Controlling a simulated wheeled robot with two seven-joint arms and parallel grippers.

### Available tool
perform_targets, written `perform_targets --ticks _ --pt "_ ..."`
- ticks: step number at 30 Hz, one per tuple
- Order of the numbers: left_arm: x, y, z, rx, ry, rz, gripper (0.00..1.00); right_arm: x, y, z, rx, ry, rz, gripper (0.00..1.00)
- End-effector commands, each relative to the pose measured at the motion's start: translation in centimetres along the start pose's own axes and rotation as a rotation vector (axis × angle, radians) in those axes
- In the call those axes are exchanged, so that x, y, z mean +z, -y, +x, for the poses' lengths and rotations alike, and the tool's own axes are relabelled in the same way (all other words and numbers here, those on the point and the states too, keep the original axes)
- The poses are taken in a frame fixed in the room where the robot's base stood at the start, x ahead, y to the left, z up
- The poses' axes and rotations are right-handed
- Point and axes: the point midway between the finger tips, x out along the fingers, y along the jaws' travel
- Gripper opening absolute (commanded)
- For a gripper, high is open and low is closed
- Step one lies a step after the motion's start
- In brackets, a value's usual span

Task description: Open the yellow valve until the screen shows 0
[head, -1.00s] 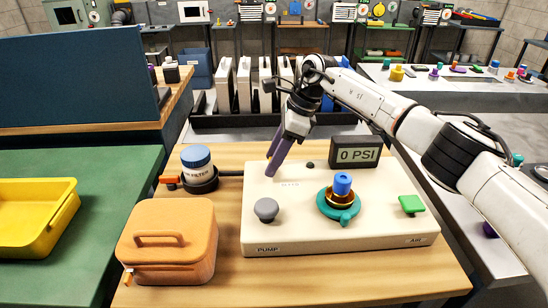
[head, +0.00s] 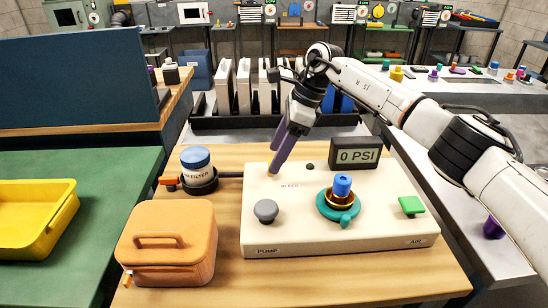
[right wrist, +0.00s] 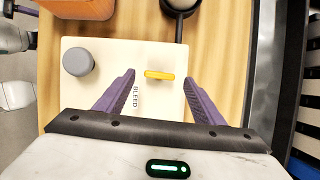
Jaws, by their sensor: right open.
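The yellow valve (right wrist: 159,75) is a small bar handle on the cream panel (right wrist: 88,95), beside the BLEED label in the right wrist view. In the head view only a sliver of yellow (head: 272,177) shows at my right fingertips. My right gripper (head: 274,170) is open, with purple fingers pointing down. In the right wrist view its fingers (right wrist: 159,78) stand on either side of the valve, with a gap on both sides. My left gripper is not in view.
The panel also carries a grey knob (head: 266,210), a teal ring with a blue top (head: 342,187) and a green handle (head: 411,206). A filter jar (head: 197,165) and an orange case (head: 168,242) stand to the left. A dark rack (head: 230,121) is behind.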

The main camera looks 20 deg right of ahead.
Motion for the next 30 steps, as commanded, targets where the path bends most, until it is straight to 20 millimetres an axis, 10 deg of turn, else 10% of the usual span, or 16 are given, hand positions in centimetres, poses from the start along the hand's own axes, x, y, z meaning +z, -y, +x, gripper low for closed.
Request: perform_targets --ticks 12,30 --pt "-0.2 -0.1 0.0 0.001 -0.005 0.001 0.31 0.0 0.1 -7.2 -0.003 0.000 0.000 0.62" --pt "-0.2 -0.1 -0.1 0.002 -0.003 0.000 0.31 0.1 0.0 -8.0 -0.001 0.000 -0.001 0.62"
